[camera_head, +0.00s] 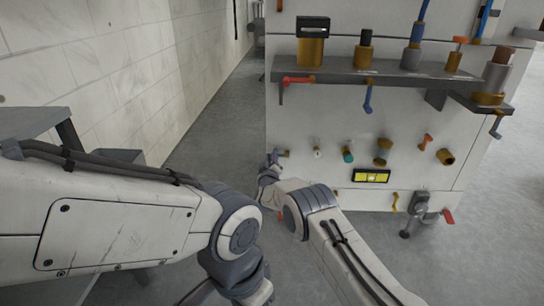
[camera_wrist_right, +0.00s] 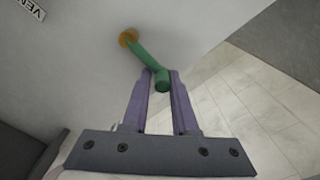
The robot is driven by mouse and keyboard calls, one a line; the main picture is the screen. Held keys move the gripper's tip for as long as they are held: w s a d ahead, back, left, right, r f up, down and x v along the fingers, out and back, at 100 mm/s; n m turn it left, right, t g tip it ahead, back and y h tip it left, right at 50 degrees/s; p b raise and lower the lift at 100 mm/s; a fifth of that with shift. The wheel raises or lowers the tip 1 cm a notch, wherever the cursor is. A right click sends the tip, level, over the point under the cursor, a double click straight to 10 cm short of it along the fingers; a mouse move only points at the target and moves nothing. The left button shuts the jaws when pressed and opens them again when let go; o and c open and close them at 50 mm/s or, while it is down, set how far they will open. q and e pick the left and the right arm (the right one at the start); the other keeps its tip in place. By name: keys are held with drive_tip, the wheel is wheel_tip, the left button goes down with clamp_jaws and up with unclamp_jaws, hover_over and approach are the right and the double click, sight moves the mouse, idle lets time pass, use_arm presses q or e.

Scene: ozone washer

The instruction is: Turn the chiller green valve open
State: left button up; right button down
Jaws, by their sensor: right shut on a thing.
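The green valve (camera_wrist_right: 140,52) shows in the wrist view as a green lever on a brass fitting (camera_wrist_right: 128,37) on the pale panel. The lever slants down and right from the fitting to a rounded green end. My right gripper (camera_wrist_right: 161,77) is shut on that lower end, with a purple-grey finger on each side. In the head view my right gripper (camera_head: 271,165) is at the lower left edge of the white machine panel. The valve is mostly hidden by the gripper there.
The white machine (camera_head: 330,120) carries several fittings and coloured levers. A grey shelf (camera_head: 390,76) with brass and blue fittings juts out above. A yellow label (camera_head: 371,176) is low on the panel. Grey floor (camera_head: 205,135) lies open between the machine and the tiled wall (camera_head: 120,80).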

drive_tip(key=shift+s+d+f+n, duration=0.1)
drive_tip(key=shift+d+f+n, duration=0.2)
drive_tip(key=shift+f, duration=0.4)
drive_tip(key=c, duration=0.8)
unclamp_jaws()
drive_tip(key=shift+r, duration=0.1)
drive_tip(key=shift+a, duration=0.1)
drive_tip(key=shift+s+r+p, duration=0.15)
drive_tip(key=shift+s+p, duration=0.2)
drive_tip(key=s+p, duration=0.5)
drive_tip(key=s, duration=0.4)
drive_tip(key=shift+s, duration=0.35)
